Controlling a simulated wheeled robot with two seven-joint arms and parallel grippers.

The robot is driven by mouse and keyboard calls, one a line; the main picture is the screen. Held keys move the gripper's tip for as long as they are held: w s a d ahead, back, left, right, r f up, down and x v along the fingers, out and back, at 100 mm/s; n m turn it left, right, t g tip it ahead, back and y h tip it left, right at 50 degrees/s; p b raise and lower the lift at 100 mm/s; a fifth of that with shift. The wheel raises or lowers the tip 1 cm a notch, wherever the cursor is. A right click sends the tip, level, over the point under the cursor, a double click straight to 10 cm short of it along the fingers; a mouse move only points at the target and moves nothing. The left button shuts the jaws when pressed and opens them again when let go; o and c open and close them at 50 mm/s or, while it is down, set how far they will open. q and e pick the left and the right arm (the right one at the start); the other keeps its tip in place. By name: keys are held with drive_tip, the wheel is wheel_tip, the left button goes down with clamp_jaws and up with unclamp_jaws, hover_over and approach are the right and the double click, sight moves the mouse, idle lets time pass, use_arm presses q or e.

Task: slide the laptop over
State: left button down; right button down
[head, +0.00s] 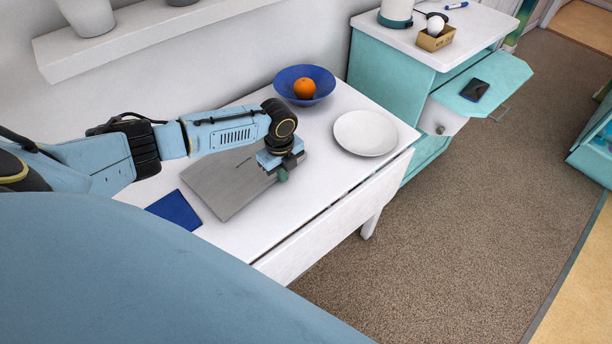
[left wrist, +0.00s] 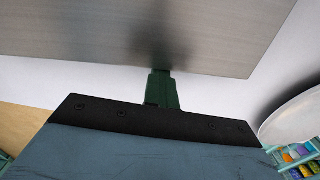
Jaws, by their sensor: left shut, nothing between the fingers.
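A closed grey laptop (head: 228,182) lies flat on the white table (head: 325,187). My left gripper (head: 283,175) is shut and empty at the laptop's right end, by its front right corner. In the left wrist view the shut green fingers (left wrist: 162,90) are at the edge of the laptop (left wrist: 110,35); I cannot tell whether they touch it. Part of the laptop is hidden behind my left arm and gripper in the head view. My right gripper is not in view.
A white plate (head: 365,133) lies right of the laptop. A blue bowl (head: 322,83) with an orange (head: 304,88) stands behind it. A dark blue flat item (head: 175,210) lies left of the laptop. The table's front edge is close. A teal cabinet (head: 388,75) stands beyond the table.

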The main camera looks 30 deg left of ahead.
sight(290, 189)
use_arm(q)
drive_tip(key=shift+a, duration=0.6)
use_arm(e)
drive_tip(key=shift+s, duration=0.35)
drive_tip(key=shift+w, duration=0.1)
